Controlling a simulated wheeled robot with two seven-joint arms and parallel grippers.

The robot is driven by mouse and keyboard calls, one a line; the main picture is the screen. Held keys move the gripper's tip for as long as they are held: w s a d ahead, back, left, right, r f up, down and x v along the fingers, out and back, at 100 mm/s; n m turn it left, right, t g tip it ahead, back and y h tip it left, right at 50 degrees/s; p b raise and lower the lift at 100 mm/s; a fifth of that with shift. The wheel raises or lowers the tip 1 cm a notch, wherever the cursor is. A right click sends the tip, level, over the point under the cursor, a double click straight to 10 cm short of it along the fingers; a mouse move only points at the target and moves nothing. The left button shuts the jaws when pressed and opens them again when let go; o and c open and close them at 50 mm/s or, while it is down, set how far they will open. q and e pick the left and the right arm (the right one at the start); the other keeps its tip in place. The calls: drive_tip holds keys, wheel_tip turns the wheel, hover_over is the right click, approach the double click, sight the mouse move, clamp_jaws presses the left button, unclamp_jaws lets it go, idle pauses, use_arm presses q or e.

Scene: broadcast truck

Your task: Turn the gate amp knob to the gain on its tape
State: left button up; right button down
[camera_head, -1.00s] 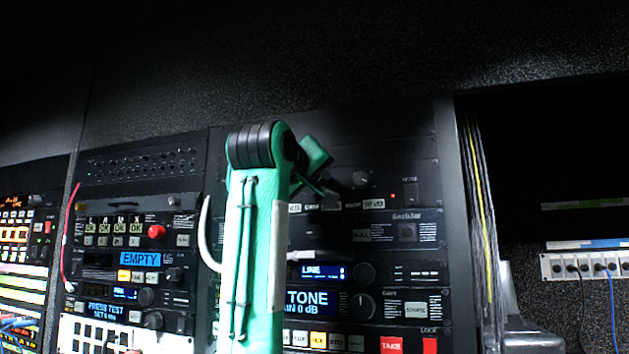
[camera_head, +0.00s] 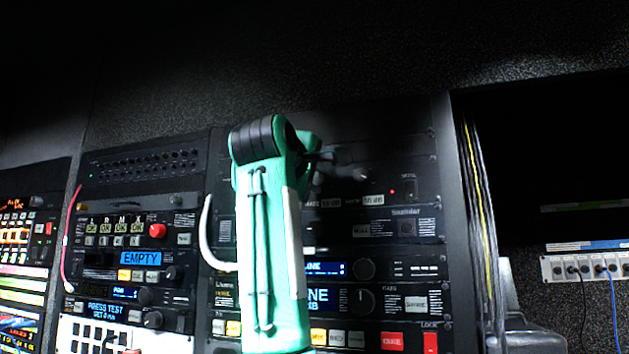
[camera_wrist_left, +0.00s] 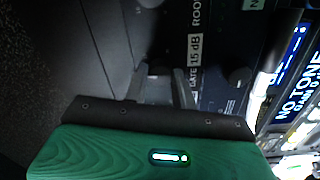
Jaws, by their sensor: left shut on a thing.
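My left arm reaches up across the rack in the head view. Its gripper (camera_head: 342,172) is at the dark upper panel, partly hidden behind the green wrist. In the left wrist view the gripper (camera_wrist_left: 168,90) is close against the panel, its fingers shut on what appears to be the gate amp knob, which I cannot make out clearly. Beside the fingers a white tape (camera_wrist_left: 195,48) reads "GATE 15 dB". The knob's pointer is not readable. A blue display (camera_wrist_left: 298,90) reads "NO TONE" with a dB line too small to read surely. My right gripper is not in view.
Below the upper panel are rack units with a round knob (camera_head: 364,269) and a red button (camera_head: 391,341). A white cable (camera_head: 207,235) hangs left of my arm. A cable bundle (camera_head: 477,200) runs down at the right. Another rack with an "EMPTY" display (camera_head: 140,258) stands left.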

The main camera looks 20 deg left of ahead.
use_arm(q)
drive_tip(key=shift+n, duration=0.4)
drive_tip(key=o, duration=1)
drive_tip(key=s+b, duration=0.2)
drive_tip(key=s, duration=0.2)
drive_tip(key=s+b, duration=0.3)
drive_tip(key=s, duration=0.2)
drive_tip(key=s+b, duration=0.2)
drive_tip(key=s, duration=0.2)
drive_tip(key=shift+s+a+f+b, duration=0.2)
drive_tip(key=shift+s+a+b, duration=0.15)
drive_tip(key=shift+a, duration=0.05)
